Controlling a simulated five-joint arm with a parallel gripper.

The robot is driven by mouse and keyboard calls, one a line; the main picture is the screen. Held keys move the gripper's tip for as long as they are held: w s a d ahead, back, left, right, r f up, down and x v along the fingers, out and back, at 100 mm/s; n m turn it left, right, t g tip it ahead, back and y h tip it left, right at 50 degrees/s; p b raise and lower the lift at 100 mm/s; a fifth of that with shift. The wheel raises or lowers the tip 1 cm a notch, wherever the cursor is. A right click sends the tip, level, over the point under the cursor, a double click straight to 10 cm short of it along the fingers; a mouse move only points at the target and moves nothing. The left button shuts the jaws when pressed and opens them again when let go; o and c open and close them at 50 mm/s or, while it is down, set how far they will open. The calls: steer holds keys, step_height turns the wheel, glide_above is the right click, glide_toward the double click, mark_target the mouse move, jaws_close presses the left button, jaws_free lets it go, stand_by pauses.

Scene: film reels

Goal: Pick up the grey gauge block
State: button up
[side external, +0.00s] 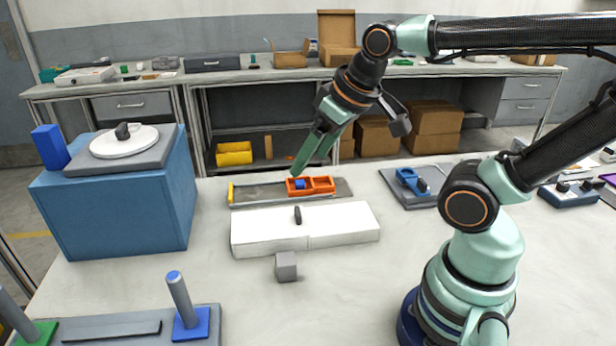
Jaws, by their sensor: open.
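The grey gauge block (287,267) is a small cube on the pale table, just in front of a long white box. My gripper (312,158) has green fingers that point down and to the left. It is above and behind the block in the picture, over the orange tray, and well apart from the block. It is open, though the fingers overlap in this view and their gap is hard to see. I see nothing held between them.
An orange tray (323,186) with a blue piece sits on a grey plate behind the white box (268,232). A blue cabinet (115,215) stands at left. Posts on blue and green bases (190,325) stand front left. Table right of the block is clear.

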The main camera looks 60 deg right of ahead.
steer(key=n+g, duration=0.6)
steer(key=n, duration=0.3)
glide_above(286, 259)
step_height(286, 259, down, 10)
step_height(286, 259, down, 12)
steer(key=shift+f, duration=0.1)
jaws_close()
